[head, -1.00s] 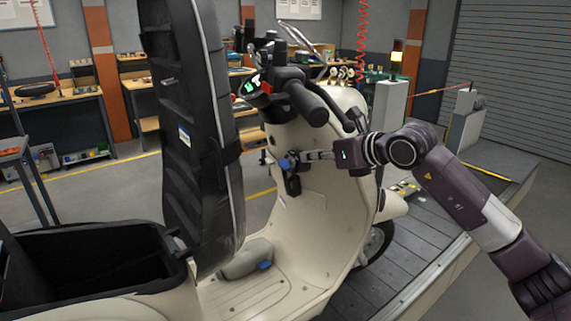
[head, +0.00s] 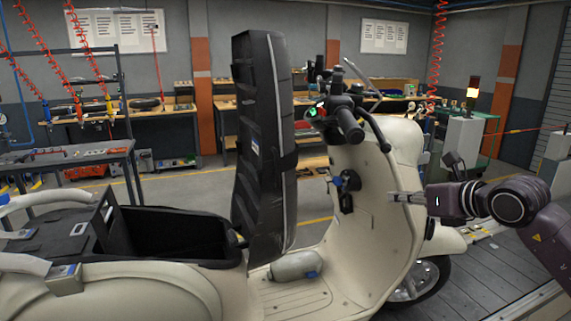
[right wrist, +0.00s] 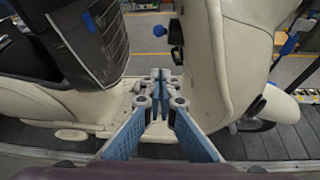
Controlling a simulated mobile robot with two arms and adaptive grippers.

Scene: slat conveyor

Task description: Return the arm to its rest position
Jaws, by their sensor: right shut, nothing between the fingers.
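My right gripper (head: 394,197) is shut and empty, beside the front shield of a cream scooter (head: 385,160). In the right wrist view its blue-padded fingers (right wrist: 160,78) meet at the tips, with the scooter's body beyond them. A dark lock with a blue key-like piece (head: 347,183) sits on the inner face of the shield, apart from the fingertips. My right arm (head: 510,205) comes in from the right. My left gripper is not in view.
The scooter's seat (head: 265,140) stands raised over the open storage bin (head: 170,230). A grey bottle-like object (head: 294,265) lies on the footboard. The slat conveyor (head: 450,290) runs under the scooter.

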